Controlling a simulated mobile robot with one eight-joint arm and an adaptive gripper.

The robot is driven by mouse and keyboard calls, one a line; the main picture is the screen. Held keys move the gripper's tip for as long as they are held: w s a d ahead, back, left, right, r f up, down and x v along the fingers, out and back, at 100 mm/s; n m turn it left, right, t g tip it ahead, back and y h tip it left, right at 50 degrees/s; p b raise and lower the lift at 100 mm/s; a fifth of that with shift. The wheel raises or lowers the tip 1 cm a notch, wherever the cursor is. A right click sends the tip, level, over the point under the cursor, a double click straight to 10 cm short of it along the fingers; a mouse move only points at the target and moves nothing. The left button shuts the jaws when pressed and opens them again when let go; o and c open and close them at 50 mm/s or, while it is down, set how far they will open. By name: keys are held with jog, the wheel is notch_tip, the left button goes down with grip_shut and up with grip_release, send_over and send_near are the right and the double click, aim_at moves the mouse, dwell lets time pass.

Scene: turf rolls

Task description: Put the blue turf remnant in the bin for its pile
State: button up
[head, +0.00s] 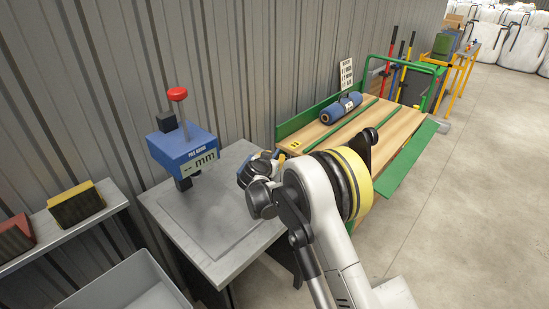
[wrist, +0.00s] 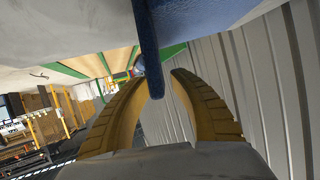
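A thin dark-blue strip, which looks like the blue turf remnant (wrist: 149,45), stands edge-on between my fingertips in the wrist view. My gripper (wrist: 158,80) has its two yellow-brown fingers closed in around it; contact at the right finger is hard to judge. In the head view my gripper (head: 255,166) is above the right side of the grey table (head: 215,262), mostly hidden by my wrist. The blue pile gauge (head: 185,148), with a red knob, stands at the table's back left; its display shows dashes and "mm". I cannot make out bins marked by pile.
A blue turf roll (head: 341,108) lies on the wooden bench (head: 400,150), beside a small sign (head: 346,74). A shelf with red (head: 14,236) and yellow (head: 76,204) blocks is at left, above a grey open container (head: 135,285). The corrugated wall is close behind; floor at right is clear.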

jog(key=shift+s+r+p, duration=0.25)
jog(key=shift+r+p, duration=0.1)
jog(key=p+v, duration=0.3)
jog(key=v, duration=0.9)
jog(key=s+d+r+n+g, duration=0.1)
jog(key=s+d+r+g, duration=0.1)
jog(key=s+d+r, duration=0.65)
jog(key=s+d+r+g, duration=0.2)
jog(key=s+d+r, duration=0.3)
jog(key=d, duration=0.7)
jog(key=s+d+r, duration=0.1)
jog(key=s+d, duration=0.2)
jog(key=s, duration=0.3)
jog(key=s+d+r+n+g+y, duration=0.1)
jog(key=s+d+r, duration=0.1)
jog(key=s, duration=0.3)
jog(key=shift+s+d+g, duration=0.3)
jog(key=shift+s+d, duration=0.1)
jog(key=shift+d, duration=0.05)
jog(key=shift+o, duration=1)
jog(key=s+d+f+n+y, duration=0.1)
jog(key=s+f, duration=0.2)
jog(key=s, duration=1)
jog(key=shift+d+n+g+y, duration=0.2)
jog(key=shift+n+g+y, duration=0.1)
jog(key=shift+y, duration=0.1)
jog(key=shift+w, duration=0.1)
